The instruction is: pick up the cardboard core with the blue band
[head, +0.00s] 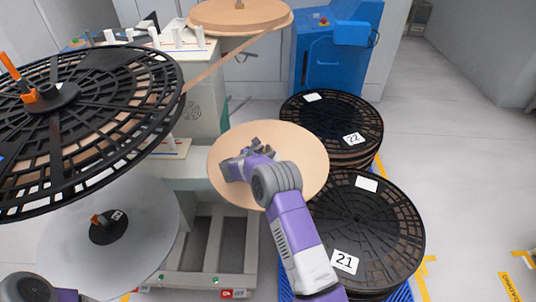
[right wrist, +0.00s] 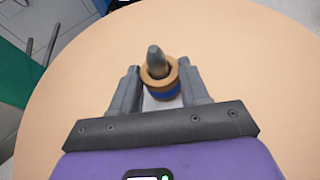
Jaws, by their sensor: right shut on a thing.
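The cardboard core with the blue band (right wrist: 163,94) is a short tan ring in the right wrist view. It sits around a grey peg (right wrist: 155,60) in front of a broad tan disc (right wrist: 240,60). My right gripper (head: 254,150) is shut on the core, with one finger on each side of it. In the head view the gripper is over the middle of the tan disc (head: 300,150), and I cannot make out the core there. My left gripper is out of view; only part of my left arm shows at the bottom left.
Stacks of black reels labelled 22 (head: 335,122) and 21 (head: 385,225) stand to the right of the disc. A large black reel (head: 100,120) fills the left, above a pale disc (head: 150,240). A blue machine (head: 335,60) stands behind. Floor at the far right is clear.

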